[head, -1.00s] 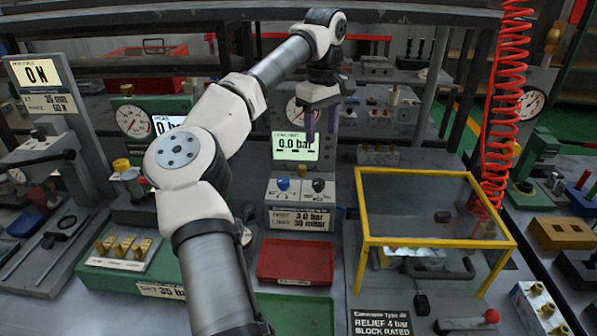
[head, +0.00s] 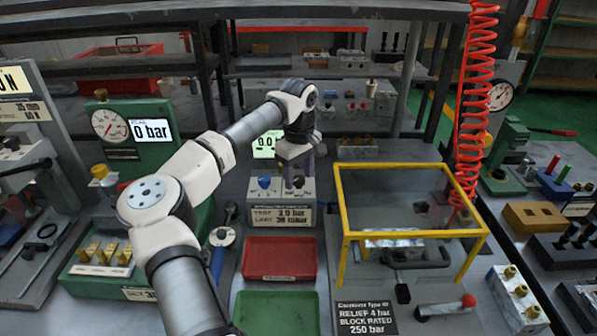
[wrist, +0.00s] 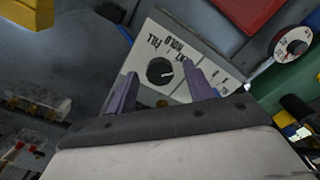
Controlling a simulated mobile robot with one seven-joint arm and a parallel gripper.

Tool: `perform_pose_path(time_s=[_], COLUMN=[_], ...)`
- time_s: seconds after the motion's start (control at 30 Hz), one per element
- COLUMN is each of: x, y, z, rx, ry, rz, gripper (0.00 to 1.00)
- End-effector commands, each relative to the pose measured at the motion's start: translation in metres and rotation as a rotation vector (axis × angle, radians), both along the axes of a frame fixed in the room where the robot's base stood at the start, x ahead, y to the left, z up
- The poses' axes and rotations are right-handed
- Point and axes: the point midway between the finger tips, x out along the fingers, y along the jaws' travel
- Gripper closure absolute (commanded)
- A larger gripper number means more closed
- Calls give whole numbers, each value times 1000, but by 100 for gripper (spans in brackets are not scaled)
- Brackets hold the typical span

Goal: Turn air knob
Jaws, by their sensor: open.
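The black round knob (wrist: 160,71) sits on a pale panel (wrist: 143,43) with the words FILL, HOLD and a partly hidden third label. Its white pointer mark faces right in the wrist view, toward the third label. My gripper (wrist: 161,88) is open, its two purple fingers on either side of the knob in the picture, with no visible contact. In the head view my gripper (head: 298,170) is low over the right part of the control box (head: 270,216), in front of the black knob (head: 299,183). A blue knob (head: 264,183) stands to its left.
A yellow-framed guard (head: 345,215) stands close on the right, with a red coiled hose (head: 473,110) behind it. A red tray (head: 280,259) and green tray (head: 277,315) lie in front. A green gauge block (head: 110,150) reading 0 bar stands left.

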Motion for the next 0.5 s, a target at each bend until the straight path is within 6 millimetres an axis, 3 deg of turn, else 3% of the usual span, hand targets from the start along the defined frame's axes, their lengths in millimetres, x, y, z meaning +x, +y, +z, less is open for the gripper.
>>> perform_pose_path(time_s=[0.23,0.5], x=[0,0], y=[0,0], z=[-1,0], rx=[0,0], ry=[0,0], rz=[0,0], gripper=[49,85])
